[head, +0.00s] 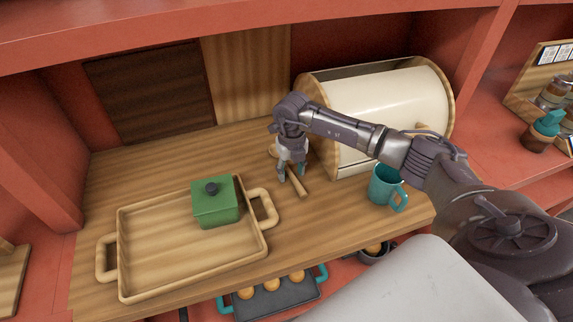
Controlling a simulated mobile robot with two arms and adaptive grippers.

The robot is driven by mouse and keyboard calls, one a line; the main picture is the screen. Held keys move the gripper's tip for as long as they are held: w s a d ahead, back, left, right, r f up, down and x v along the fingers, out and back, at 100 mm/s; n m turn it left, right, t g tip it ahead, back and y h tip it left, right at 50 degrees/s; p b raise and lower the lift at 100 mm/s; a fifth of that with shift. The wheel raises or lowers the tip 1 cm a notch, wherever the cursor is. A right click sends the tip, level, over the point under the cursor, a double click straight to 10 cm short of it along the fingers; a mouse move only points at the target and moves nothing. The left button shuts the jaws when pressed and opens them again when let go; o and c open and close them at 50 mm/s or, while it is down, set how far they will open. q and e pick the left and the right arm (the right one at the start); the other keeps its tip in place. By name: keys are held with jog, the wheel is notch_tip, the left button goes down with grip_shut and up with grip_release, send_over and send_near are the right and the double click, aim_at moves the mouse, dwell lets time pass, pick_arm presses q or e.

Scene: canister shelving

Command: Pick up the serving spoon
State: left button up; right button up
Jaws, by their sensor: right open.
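The wooden serving spoon (298,187) lies on the wooden counter between the tray and the bread box. Its handle points toward the front, and part of its bowl end shows at the back left, behind my gripper. My right gripper (292,177) points down over the spoon, its fingers open with one on each side of the handle. I cannot tell whether the fingertips touch the handle or the counter. The middle of the spoon is partly hidden by the gripper. My left gripper is not in view.
A wooden tray (122,260) holding a green lidded canister (214,204) stands on the left. A teal mug (384,186) stands on the right, in front of a cream bread box (385,100). A dark muffin tin (272,302) is below the counter's front edge.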

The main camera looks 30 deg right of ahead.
grip_shut()
jog(key=shift+r, duration=0.1)
